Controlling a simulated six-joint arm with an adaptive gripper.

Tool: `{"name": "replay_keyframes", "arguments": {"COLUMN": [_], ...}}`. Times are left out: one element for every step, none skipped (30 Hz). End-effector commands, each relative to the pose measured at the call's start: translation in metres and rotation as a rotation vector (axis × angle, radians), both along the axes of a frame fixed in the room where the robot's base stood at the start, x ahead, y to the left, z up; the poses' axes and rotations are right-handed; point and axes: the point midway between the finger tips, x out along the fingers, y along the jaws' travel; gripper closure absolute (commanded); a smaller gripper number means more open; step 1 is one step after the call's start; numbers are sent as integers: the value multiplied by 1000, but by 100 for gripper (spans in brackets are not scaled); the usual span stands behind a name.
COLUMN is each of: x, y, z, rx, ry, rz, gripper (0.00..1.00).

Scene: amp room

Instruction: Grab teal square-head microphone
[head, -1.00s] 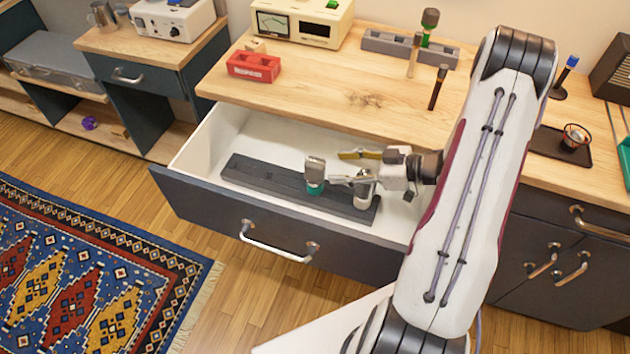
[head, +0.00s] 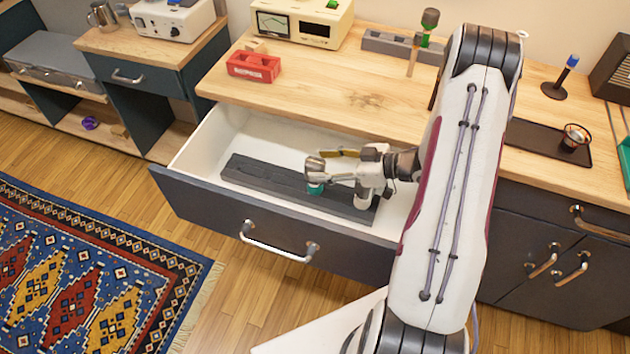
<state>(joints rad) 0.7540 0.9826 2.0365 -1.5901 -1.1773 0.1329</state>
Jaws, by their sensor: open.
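The teal square-head microphone (head: 316,188) stands upright in the dark grey slotted holder (head: 262,174) inside the open drawer. It has a silvery grey head above a teal band. My gripper (head: 326,166) is open inside the drawer, with its fingers reaching left to the microphone's head. One finger lies along the near side and the other shows behind it, so the head appears to be between them. I cannot tell whether either finger touches it. Another microphone that stood to the right in the holder is now hidden behind my gripper's body.
The dark drawer front (head: 280,240) and white drawer walls surround the holder. The drawer's left part is clear.

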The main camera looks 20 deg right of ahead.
Motion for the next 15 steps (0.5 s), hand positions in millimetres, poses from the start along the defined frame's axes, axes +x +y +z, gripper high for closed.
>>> {"name": "replay_keyframes", "arguments": {"x": [0, 0, 0, 0, 0, 0, 0, 0, 0, 0, 0, 0, 0, 0, 0], "y": [0, 0, 0, 0, 0, 0, 0, 0, 0, 0, 0, 0, 0, 0, 0], "z": [0, 0, 0, 0, 0, 0, 0, 0, 0, 0, 0, 0, 0, 0, 0], "rx": [0, 0, 0, 0, 0, 0, 0, 0, 0, 0, -1, -1, -1, -1, 0], "ry": [0, 0, 0, 0, 0, 0, 0, 0, 0, 0, -1, -1, -1, -1, 0], "rz": [0, 0, 0, 0, 0, 0, 0, 0, 0, 0, 0, 0, 0, 0, 0], "gripper": [51, 51, 51, 51, 51, 51, 51, 51, 51, 51, 54, 64, 72, 80, 90]}}
